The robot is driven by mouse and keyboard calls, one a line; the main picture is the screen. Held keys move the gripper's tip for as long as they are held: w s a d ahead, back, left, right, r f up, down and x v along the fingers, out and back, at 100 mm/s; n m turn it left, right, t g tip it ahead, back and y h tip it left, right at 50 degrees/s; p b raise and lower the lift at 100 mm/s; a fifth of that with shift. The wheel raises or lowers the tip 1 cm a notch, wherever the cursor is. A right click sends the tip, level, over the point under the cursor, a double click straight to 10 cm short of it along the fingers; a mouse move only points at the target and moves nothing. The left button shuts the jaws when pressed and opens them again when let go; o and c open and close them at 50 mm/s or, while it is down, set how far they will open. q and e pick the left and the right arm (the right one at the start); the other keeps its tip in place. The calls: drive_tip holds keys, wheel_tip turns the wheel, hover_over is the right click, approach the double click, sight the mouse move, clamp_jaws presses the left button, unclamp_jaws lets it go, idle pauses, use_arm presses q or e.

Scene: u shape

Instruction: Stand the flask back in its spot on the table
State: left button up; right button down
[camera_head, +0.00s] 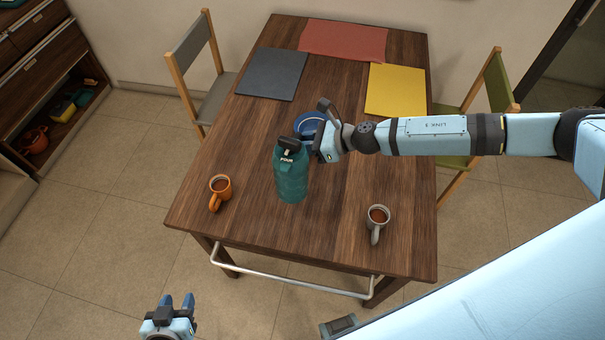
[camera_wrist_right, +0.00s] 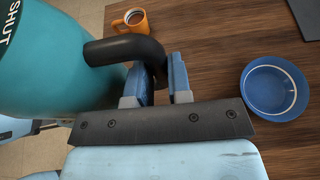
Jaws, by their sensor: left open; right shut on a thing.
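The teal flask (camera_head: 291,176) with a black lid and loop is upright over the middle of the wooden table (camera_head: 340,215). I cannot tell whether its base touches the tabletop. In the right wrist view the flask (camera_wrist_right: 40,65) fills the upper left, with its black loop (camera_wrist_right: 125,48) reaching between the fingers. My right gripper (camera_wrist_right: 160,85) is shut on that loop; its fingertips are hard to make out in the head view. My left gripper (camera_head: 178,302) is open and empty, low in front of the table.
An orange mug (camera_head: 220,190) stands left of the flask and a grey mug (camera_head: 378,219) to its right. A blue bowl (camera_head: 308,123) is behind it, partly hidden by my right arm. Grey (camera_head: 272,74), red (camera_head: 343,40) and yellow (camera_head: 396,91) mats lie farther back.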

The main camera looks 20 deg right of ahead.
wheel_tip(320, 180, down, 12)
drive_tip(key=b, duration=0.1)
idle(0.5)
drive_tip(key=shift+r, duration=0.1)
drive_tip(key=shift+b, duration=0.35)
drive_tip(key=c, duration=1.1)
unclamp_jaws()
drive_tip(key=shift+f, duration=0.25)
drive_tip(key=shift+o, duration=0.2)
